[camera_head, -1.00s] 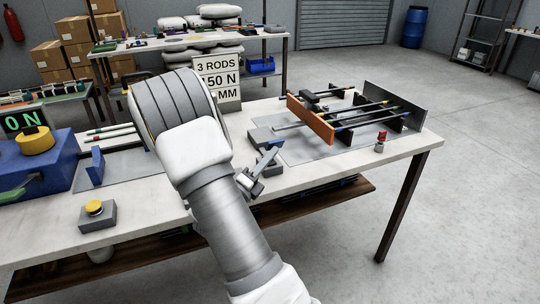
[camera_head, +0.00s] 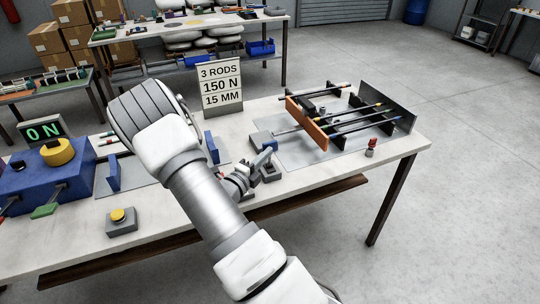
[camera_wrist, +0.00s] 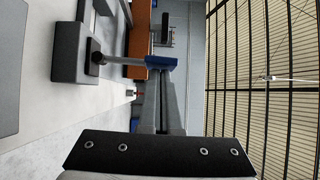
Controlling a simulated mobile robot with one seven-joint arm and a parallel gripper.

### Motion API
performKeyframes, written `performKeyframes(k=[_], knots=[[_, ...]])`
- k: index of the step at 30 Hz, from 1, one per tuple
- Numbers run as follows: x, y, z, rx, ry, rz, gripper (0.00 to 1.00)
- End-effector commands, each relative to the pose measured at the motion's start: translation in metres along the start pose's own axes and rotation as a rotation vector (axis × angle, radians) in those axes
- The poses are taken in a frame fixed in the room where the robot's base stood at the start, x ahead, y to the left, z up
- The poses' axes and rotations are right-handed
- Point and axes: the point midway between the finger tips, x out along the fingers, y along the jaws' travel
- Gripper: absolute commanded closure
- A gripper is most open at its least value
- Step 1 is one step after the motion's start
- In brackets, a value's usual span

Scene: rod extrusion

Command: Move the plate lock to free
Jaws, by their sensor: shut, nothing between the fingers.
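The plate lock appears to be the small lever on a grey block (camera_head: 271,173) at the near side of the table. Its blue grip (camera_head: 270,145) stands above the block. In the wrist view the same block (camera_wrist: 77,52) carries a metal lever ending in a blue grip (camera_wrist: 155,62). The orange plate (camera_head: 306,124) stands in the rod fixture beyond. My gripper (camera_head: 259,159) is beside the lever, partly hidden by my arm. In the wrist view my gripper (camera_wrist: 163,80) is shut and empty, its tips close to the blue grip; contact cannot be told.
Black rods (camera_head: 350,118) span the fixture behind the orange plate. A red knob (camera_head: 371,141) stands near the right table edge. A yellow button (camera_head: 118,215) and a blue machine (camera_head: 45,185) are at left. A sign (camera_head: 220,86) stands at the back.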

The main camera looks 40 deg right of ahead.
Motion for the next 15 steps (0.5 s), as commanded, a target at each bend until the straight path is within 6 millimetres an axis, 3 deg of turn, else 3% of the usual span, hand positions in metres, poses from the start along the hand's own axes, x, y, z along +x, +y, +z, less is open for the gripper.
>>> performKeyframes(k=[1,15], knots=[[0.001,-0.010,0.003,-0.026,-0.002,0.016,1.00],[0.017,-0.012,0.026,-0.290,-0.002,0.194,1.00]])
